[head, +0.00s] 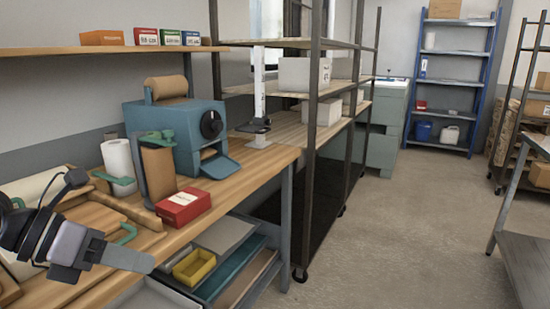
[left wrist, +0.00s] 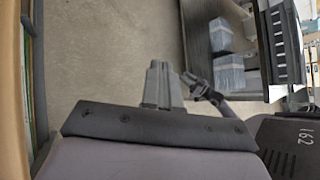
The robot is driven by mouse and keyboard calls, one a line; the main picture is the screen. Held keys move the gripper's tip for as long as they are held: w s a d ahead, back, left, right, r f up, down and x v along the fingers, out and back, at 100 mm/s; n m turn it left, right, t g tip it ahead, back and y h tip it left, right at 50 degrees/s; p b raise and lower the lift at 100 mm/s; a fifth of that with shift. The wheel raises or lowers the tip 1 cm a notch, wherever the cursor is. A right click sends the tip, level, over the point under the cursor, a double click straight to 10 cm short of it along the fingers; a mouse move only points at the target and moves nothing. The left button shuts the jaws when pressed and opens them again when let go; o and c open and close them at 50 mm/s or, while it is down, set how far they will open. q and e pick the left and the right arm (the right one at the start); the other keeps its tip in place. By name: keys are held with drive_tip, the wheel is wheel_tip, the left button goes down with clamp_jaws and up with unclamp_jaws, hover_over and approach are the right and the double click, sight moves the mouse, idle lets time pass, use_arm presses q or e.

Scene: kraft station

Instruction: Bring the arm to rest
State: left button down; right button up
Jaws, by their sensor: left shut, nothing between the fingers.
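My left gripper (head: 150,264) shows at the lower left of the head view, over the front edge of the wooden workbench (head: 262,160). Its fingers are shut with nothing between them, and they point right. In the left wrist view the closed fingers (left wrist: 157,82) stand out over bare grey floor and hold nothing. The dark arm links behind the gripper run off the left edge of the head view. My right gripper does not show in the head view.
The bench carries a teal machine (head: 175,135), a paper roll (head: 118,165) and a red box (head: 183,208). Below are open drawers with a yellow bin (head: 194,266). A dark-framed shelf (head: 313,120) stands beyond. Floor (head: 400,230) to the right is clear.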

use_arm(q)
drive_tip(key=d+f+n+t+h+p, duration=0.2)
drive_tip(key=d+n+t+h, duration=0.3)
drive_tip(key=d+n+h, duration=0.45)
drive_tip(key=s+a+f+n+t+y+p, duration=0.1)
drive_tip(key=a+f+n+t+y, duration=0.25)
drive_tip(key=f+n+y, duration=0.55)
drive_tip(key=s+a+f+n+t+y, duration=0.15)
drive_tip(key=a+f+n+y, duration=0.35)
drive_tip(key=f+n, duration=0.8)
drive_tip(key=s+d+f+n+g+y, duration=0.2)
drive_tip(key=s+f+n+g, duration=0.2)
drive_tip(key=s+f+n, duration=0.3)
drive_tip(key=s+f, duration=0.2)
drive_tip(key=s, duration=0.1)
drive_tip(key=shift+d+f+g+y+p, duration=0.2)
drive_tip(key=shift+d+g+y+p, duration=0.15)
drive_tip(key=shift+g+p, duration=0.05)
